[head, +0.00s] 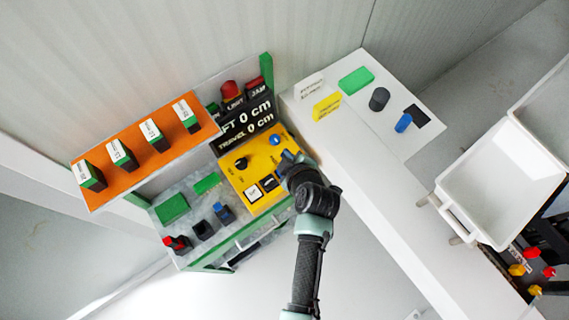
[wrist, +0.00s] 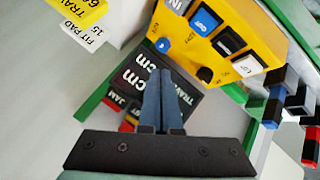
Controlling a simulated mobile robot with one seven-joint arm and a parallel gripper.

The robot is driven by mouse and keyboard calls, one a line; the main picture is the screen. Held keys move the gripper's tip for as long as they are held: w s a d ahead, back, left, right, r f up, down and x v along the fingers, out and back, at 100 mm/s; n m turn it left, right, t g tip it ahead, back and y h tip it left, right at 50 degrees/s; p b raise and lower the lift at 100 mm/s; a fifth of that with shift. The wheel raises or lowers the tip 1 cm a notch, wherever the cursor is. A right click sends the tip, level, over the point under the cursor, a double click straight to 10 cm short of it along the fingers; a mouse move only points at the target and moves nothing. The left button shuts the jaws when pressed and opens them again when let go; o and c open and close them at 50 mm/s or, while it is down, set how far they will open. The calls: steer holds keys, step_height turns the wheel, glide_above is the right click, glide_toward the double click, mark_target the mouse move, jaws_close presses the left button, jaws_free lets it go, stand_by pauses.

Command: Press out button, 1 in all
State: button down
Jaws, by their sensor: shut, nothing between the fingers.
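The yellow control panel (head: 239,184) stands on the bench in the head view and fills the upper middle of the wrist view (wrist: 270,35). The out button is the blue square button (wrist: 205,20) with lettering that seems to read OUT, between a white-marked button and a black one. My gripper (head: 287,158) is over the right part of the panel in the head view and hides part of it. In the wrist view my gripper (wrist: 159,72) is shut and empty, its tips apart from the out button and below it in the picture. I cannot tell whether the tips touch anything.
A blue round knob (wrist: 162,45) is close to the fingertips. The black display board (head: 243,122) stands behind the panel. An orange shelf (head: 128,185) with several boxes is at left. A white table (head: 350,120) with small parts and a white bin (head: 500,185) are at right.

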steer(key=shift+f, duration=0.15)
step_height(320, 180, down, 8)
steer(key=b, duration=0.7)
steer(key=shift+w+f+b, duration=0.1)
steer(key=shift+f+b, duration=0.15)
steer(key=shift+b, duration=0.1)
stand_by(1.6)
steer(key=shift+f+b, duration=0.4)
steer(key=shift+b, duration=0.1)
steer(key=shift+f+b, duration=0.55)
stand_by(0.6)
stand_by(0.3)
steer(key=shift+r+p, duration=0.7)
steer(key=shift+r, duration=0.25)
steer(key=shift+r+p, duration=1.9)
steer(key=shift+r, duration=0.6)
